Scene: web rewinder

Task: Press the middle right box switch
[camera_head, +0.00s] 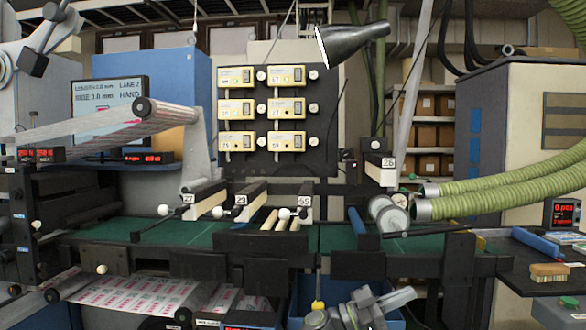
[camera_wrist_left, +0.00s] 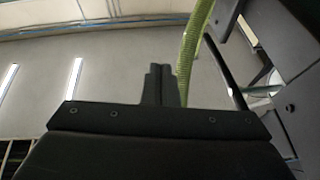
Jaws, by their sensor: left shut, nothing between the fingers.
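The middle right box switch (camera_head: 286,108) is a cream box with a yellow label face, on the black panel (camera_head: 262,162) at the back centre. It sits in the right column, between the upper right box (camera_head: 286,76) and the lower right box (camera_head: 286,140). The middle left box (camera_head: 236,111) is beside it. Nothing covers or touches it. In the left wrist view, my left gripper (camera_wrist_left: 160,70) is shut and empty, its dark fingers pointing up against the ceiling. Silver parts show low in the head view, well below the panel; its fingertips are hard to make out there.
A grey lamp head (camera_head: 350,40) hangs above and right of the panel. Green hoses (camera_head: 510,188) come in from the right. Rails and a dark green machine bed (camera_head: 150,231) lie between me and the panel. A web roller (camera_head: 150,110) stands to the left.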

